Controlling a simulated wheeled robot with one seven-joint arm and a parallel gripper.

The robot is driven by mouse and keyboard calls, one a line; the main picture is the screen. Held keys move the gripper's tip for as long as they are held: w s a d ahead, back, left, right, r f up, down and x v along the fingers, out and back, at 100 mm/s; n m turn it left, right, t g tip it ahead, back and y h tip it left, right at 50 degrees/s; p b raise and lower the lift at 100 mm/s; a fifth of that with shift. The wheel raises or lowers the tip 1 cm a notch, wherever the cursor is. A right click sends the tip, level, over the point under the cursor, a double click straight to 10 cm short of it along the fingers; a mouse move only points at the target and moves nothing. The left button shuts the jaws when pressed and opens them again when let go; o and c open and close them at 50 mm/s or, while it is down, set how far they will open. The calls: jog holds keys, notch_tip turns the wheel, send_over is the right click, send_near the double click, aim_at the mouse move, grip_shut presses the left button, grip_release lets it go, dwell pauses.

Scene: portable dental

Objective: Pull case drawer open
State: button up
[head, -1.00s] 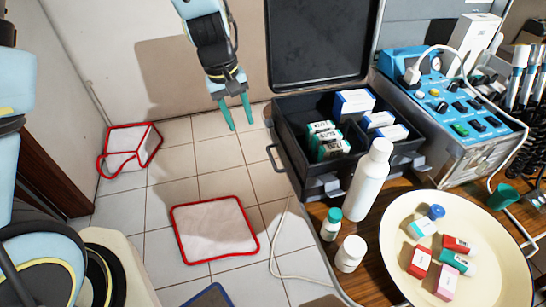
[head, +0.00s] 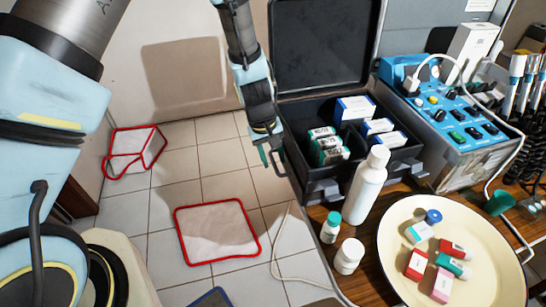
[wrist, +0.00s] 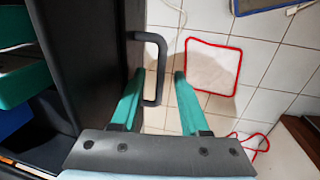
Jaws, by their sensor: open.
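The black case (head: 318,185) stands open on the wooden table, its lid (head: 325,45) raised at the back. A dark handle (head: 276,160) juts from its left side. My gripper (head: 270,156) is beside that side, at the handle, and partly hides it. In the wrist view, my gripper (wrist: 158,75) is open with teal fingers pointing away from the camera. The outer bar of the handle (wrist: 161,70) shows between the two fingers, with the dark case wall (wrist: 85,75) to the left. I cannot tell whether either finger touches the bar.
Small boxes (head: 328,145) sit inside the case. A white bottle (head: 366,187), two small jars and a cream tray (head: 395,260) stand close to its right and front. A blue control unit (head: 455,115) is farther right. Floor left of the case is open, with a red-edged mat (head: 215,230).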

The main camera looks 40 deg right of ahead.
jog(key=shift+f, duration=0.25)
jog(key=shift+c, duration=0.4)
grip_shut()
dwell(0.9)
